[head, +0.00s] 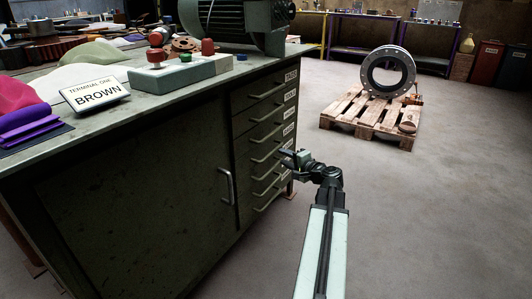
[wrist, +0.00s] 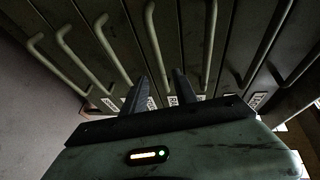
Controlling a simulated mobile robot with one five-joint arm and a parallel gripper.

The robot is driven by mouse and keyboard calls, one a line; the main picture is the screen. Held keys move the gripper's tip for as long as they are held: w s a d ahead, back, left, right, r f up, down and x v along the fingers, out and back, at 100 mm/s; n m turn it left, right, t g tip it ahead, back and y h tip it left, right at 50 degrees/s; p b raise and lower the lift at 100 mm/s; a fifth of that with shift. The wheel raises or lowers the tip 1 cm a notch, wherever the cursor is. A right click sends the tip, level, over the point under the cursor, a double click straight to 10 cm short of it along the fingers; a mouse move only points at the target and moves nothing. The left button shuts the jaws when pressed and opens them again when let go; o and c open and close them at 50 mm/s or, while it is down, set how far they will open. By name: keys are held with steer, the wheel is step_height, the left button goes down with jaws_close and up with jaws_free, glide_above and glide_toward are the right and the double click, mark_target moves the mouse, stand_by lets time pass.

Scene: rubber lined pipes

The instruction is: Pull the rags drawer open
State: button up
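A dark green cabinet under the workbench has a stack of drawers (head: 264,135) with bar handles and small white labels. My gripper (head: 297,158) is at the right edge of the lower drawers in the head view. In the wrist view its two dark fingers (wrist: 160,76) stand apart, pointing at the drawer fronts. The end of one bar handle (wrist: 155,40) shows between the fingertips; I cannot tell whether they touch it. All drawers look closed.
A cabinet door with a vertical handle (head: 226,186) is left of the drawers. The workbench top (head: 130,112) holds a BROWN sign (head: 97,94), a control box (head: 180,73), cloths and a motor. A pallet (head: 371,116) with a large pipe ring stands at the right; the floor between is clear.

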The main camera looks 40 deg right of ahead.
mark_target(272, 152)
steer(key=x, duration=0.2)
steer(key=b+x, duration=0.1)
steer(key=x, duration=0.5)
steer(key=shift+w+a, duration=0.1)
steer(key=shift+a, duration=0.15)
jaws_close()
stand_by(1.0)
